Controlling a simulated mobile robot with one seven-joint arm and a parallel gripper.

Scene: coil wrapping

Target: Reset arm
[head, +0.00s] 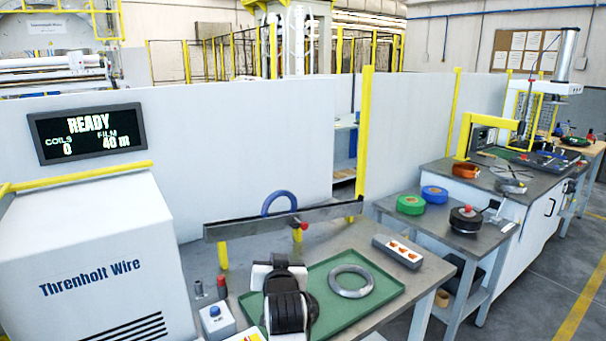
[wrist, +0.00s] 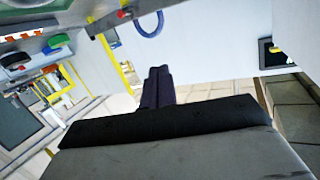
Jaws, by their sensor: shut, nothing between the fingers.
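My arm (head: 287,300), white and black, rises at the bottom middle of the head view in front of the green tray. It hides part of the tray's left side. In the wrist view my gripper (wrist: 158,72) shows two dark fingers side by side, shut with nothing between them. The fingers point at open space and a pale wall panel, clear of any object. The wrist picture is turned, with the table along its upper edge.
The green tray (head: 388,312) holds a grey wire coil (head: 351,281). A blue ring (head: 279,203) hangs by the grey rail (head: 280,221).

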